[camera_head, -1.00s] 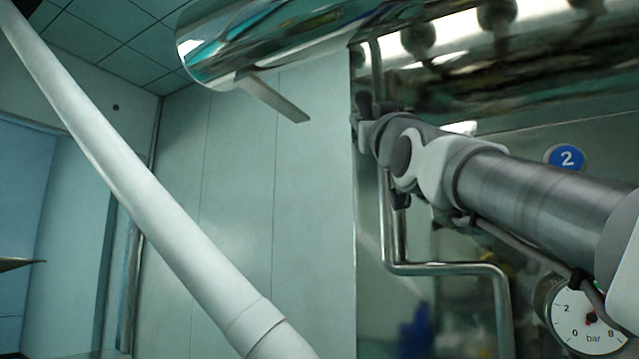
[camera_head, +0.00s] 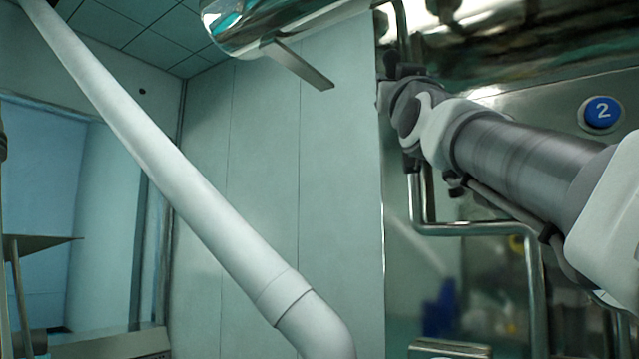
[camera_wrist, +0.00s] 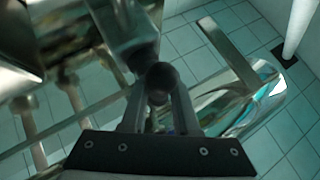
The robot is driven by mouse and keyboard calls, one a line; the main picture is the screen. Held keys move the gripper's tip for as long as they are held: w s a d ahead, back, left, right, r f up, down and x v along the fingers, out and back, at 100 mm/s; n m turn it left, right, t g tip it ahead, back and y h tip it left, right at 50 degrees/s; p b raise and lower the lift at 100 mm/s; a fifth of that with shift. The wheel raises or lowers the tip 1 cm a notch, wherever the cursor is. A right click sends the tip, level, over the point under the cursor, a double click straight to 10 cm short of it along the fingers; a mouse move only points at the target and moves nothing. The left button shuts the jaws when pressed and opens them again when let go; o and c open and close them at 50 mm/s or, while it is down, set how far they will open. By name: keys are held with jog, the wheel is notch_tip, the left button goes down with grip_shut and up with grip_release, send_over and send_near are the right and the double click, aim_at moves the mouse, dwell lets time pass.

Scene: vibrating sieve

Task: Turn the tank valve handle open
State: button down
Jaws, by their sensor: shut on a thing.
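The valve handle shows as a dark round knob (camera_wrist: 160,76) in the wrist view, beside a shiny metal fitting. My gripper (camera_wrist: 158,98) is shut on this knob, one finger on either side. The knob hides part of the fitting behind it. In the head view my gripper (camera_head: 390,72) is at the far end of my arm, by the upright steel pipe under the shiny vessel. It is small and dark there, and I cannot tell the knob apart from it.
A shiny cylinder (camera_head: 290,22) with a flat bar (camera_head: 298,66) hangs at the upper middle. A bent steel pipe (camera_head: 470,229) runs below my arm. A blue button marked 2 (camera_head: 602,112) is at the right. A thick white pipe (camera_head: 165,165) crosses the left.

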jog(key=c, duration=0.7)
grip_release()
jog(key=b+v, duration=0.6)
jog(key=v, duration=1.1)
jog(key=shift+s+f+b, duration=0.15)
jog(key=shift+b, duration=0.2)
